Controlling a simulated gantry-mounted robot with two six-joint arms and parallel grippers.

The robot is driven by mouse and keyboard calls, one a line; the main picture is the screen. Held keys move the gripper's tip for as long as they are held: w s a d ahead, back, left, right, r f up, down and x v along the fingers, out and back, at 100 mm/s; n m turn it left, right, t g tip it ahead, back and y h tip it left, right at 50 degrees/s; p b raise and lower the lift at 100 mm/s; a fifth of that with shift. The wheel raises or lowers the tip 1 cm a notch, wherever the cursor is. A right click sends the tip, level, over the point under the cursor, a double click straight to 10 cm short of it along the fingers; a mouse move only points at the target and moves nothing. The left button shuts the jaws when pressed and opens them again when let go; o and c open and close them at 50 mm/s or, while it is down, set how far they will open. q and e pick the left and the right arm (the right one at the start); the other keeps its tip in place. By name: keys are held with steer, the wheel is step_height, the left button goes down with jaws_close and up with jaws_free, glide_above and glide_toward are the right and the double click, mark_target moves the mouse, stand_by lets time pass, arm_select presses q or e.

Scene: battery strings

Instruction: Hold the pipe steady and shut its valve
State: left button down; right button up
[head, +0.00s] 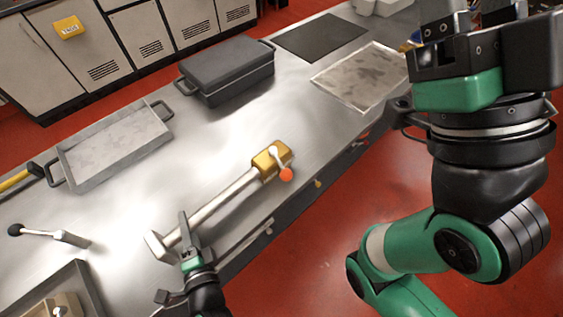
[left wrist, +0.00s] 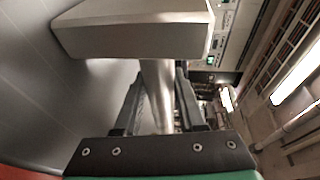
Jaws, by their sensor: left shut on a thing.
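The pipe (head: 222,199) is a light metal tube lying slantwise over the steel bench. A brass-yellow valve body (head: 267,166) sits at its far right end. The valve's short lever ends in an orange-red ball (head: 286,174) and points crosswise to the pipe. My left gripper (head: 185,235) is shut on the pipe near its lower left end, beside the grey end block (head: 157,247). In the left wrist view the pipe (left wrist: 157,95) runs between the two fingers. My right gripper (head: 485,35) is high at the upper right, away from the valve; its fingertips are cut off.
A grey tray (head: 110,150) and a dark lidded box (head: 228,72) stand behind the pipe. A dark mat (head: 320,37) and a pale tray (head: 362,78) lie farther right. A black-knobbed lever (head: 50,234) is at left. Bench around the valve is clear.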

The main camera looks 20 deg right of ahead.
arm_select(q)
steer(key=shift+f, duration=0.4)
stand_by(1.0)
